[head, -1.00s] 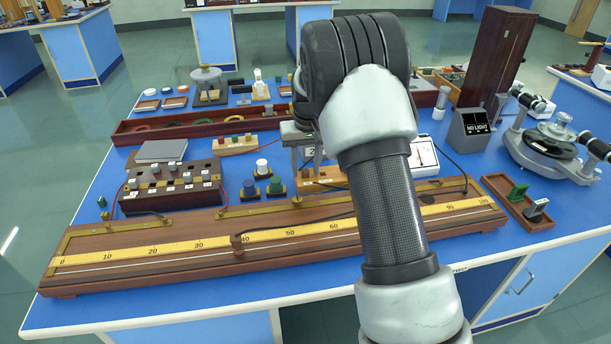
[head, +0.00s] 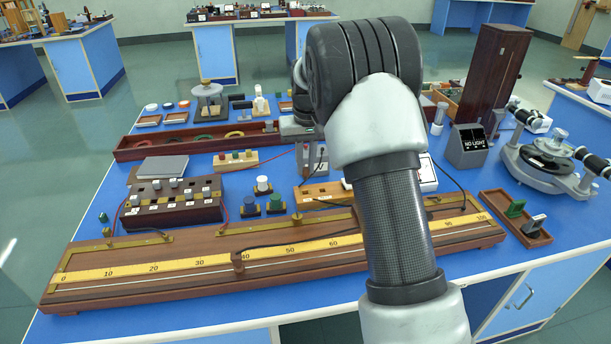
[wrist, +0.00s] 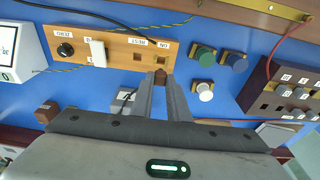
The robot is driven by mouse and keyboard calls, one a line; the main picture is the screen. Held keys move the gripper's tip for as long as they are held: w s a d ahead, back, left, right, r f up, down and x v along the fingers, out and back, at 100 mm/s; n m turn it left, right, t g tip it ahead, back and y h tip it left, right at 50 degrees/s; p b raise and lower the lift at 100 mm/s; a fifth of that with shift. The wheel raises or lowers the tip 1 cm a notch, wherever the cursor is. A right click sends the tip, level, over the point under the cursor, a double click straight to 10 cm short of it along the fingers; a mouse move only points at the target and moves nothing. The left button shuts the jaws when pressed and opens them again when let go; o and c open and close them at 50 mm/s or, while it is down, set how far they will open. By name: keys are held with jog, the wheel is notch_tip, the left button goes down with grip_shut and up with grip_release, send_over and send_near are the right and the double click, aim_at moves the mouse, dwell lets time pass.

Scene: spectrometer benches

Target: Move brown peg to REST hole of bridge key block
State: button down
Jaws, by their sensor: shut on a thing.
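The bridge key block (wrist: 116,45) is a light wooden bar with a black knob, a white upright piece and small dark holes. Its labels read upside down in the wrist view. The REST hole (wrist: 137,57) is beside the ON hole (wrist: 162,60). My gripper (wrist: 161,82) is shut on the brown peg (wrist: 160,76), whose dark end shows between the fingertips by the block's edge, near the ON hole. I cannot tell whether the peg touches the block. In the head view the block (head: 311,194) is partly behind my arm, and the fingertips are hidden.
Green, blue and white round terminals (wrist: 206,92) stand beside the block. A dark plug-key box (head: 165,202) is left, and the long metre bridge (head: 180,281) lies in front. A grey switch piece (wrist: 124,98) and wires lie close by.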

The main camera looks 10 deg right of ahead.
aim_at(306, 169)
notch_tip(306, 169, up, 4)
jog(key=shift+f+p, duration=0.1)
jog(key=shift+p, duration=0.25)
jog(key=shift+r+p, duration=1.2)
jog(key=shift+r, duration=0.35)
